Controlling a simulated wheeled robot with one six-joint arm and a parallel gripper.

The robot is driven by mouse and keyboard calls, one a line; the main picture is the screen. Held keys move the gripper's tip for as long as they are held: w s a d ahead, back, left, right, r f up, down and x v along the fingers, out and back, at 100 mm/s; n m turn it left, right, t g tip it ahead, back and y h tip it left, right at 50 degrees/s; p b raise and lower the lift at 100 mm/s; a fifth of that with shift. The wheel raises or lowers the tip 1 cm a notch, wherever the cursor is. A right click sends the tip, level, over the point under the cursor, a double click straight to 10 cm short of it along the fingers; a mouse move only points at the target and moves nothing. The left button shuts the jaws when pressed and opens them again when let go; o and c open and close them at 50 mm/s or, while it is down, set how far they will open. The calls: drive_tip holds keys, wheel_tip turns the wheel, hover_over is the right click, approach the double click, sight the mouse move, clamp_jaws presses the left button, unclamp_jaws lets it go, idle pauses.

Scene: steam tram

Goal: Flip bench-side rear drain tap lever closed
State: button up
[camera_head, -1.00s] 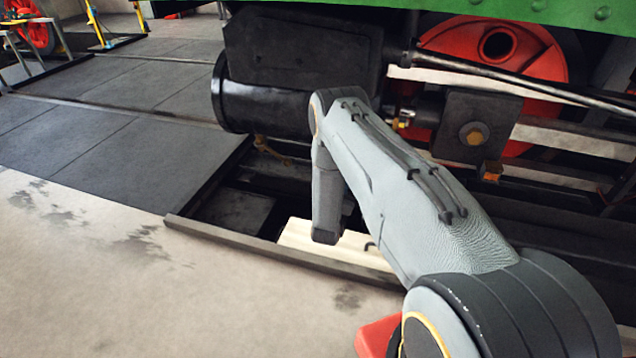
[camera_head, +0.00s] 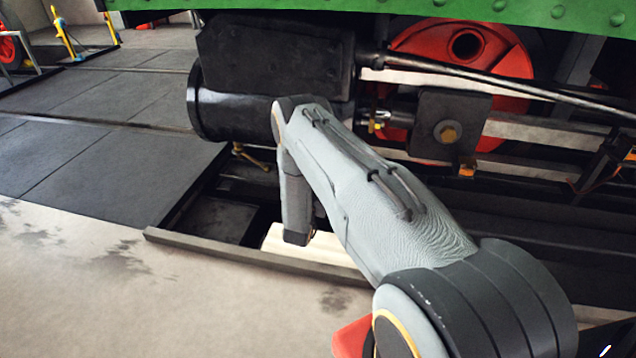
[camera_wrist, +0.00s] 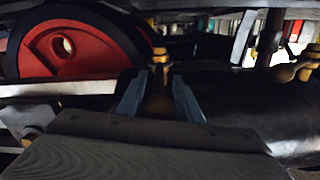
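In the head view my arm hides the gripper and this tap. A second brass tap (camera_wrist: 290,72) shows at the right of the wrist view. In the head view a brass tap with a lever (camera_head: 250,156) hangs under the left end of the black cylinder (camera_head: 235,112).
A red wheel (camera_head: 500,42) and a steel rod (camera_head: 470,72) lie right of the cylinder, below the green tram body (camera_head: 560,12). A dark pit (camera_head: 215,218) with a raised edge (camera_head: 250,257) lies below. Pale floor (camera_head: 90,290) is clear at left.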

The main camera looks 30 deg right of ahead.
drive_tip(key=shift+a, duration=0.1)
drive_tip(key=p+v, duration=0.2)
drive_tip(key=v, duration=0.4)
drive_tip(key=shift+s+a+p, duration=0.2)
drive_tip(key=shift+s+p, duration=0.05)
drive_tip(key=shift+p, duration=0.15)
drive_tip(key=shift+s+a, duration=0.3)
drive_tip(key=shift+s, duration=0.15)
drive_tip(key=shift+s+a, duration=0.1)
drive_tip(key=p+v, duration=0.6)
drive_tip(key=v, duration=0.7)
drive_tip(key=shift+s, duration=0.3)
idle(0.8)
